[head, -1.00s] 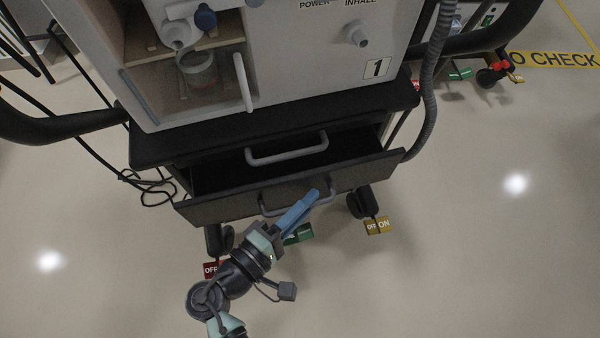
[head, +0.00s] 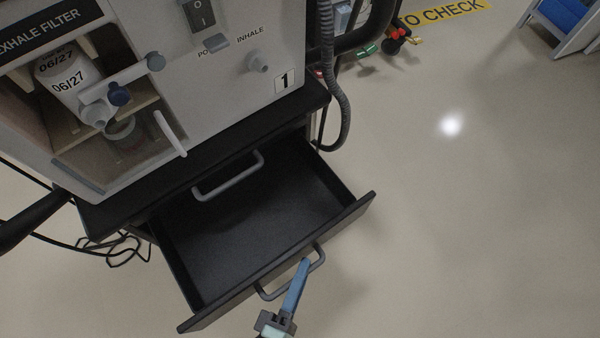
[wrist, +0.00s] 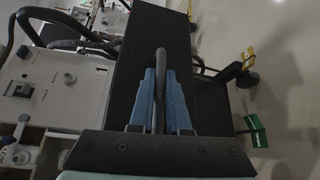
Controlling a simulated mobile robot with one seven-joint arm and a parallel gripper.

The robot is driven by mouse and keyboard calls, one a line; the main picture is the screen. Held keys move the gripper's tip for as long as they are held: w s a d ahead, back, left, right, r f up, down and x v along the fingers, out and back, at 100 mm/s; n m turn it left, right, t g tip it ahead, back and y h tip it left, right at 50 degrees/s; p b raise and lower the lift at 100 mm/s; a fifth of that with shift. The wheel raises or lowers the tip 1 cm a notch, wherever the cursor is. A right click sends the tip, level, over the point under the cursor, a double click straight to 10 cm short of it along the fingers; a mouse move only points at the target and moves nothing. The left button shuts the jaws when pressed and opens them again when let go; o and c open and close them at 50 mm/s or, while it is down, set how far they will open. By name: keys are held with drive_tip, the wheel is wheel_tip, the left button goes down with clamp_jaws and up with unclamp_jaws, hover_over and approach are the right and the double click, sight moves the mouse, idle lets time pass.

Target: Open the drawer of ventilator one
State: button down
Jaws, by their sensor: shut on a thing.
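Ventilator one (head: 225,95) is a pale cabinet marked "1" on a black base. Its dark drawer (head: 262,215) is pulled well out, and the visible inside looks empty. The drawer's front carries a grey bar handle (head: 318,258). My gripper (head: 303,268) has its blue fingers shut on this handle. In the wrist view the two blue fingers (wrist: 160,100) lie on either side of the handle bar (wrist: 159,62), in front of the drawer's dark front panel (wrist: 125,70). The fingers hide part of the handle in the head view.
A second pale handle (head: 228,178) sits above the drawer on the cabinet. A grey corrugated hose (head: 335,90) hangs at the right side. Cables (head: 115,250) lie on the floor at left. The floor at right (head: 470,220) is clear.

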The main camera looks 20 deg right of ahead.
drive_tip(key=c, duration=1.2)
unclamp_jaws()
drive_tip(key=shift+o, duration=0.2)
drive_tip(key=p+v, duration=0.2)
drive_tip(key=v, duration=1.1)
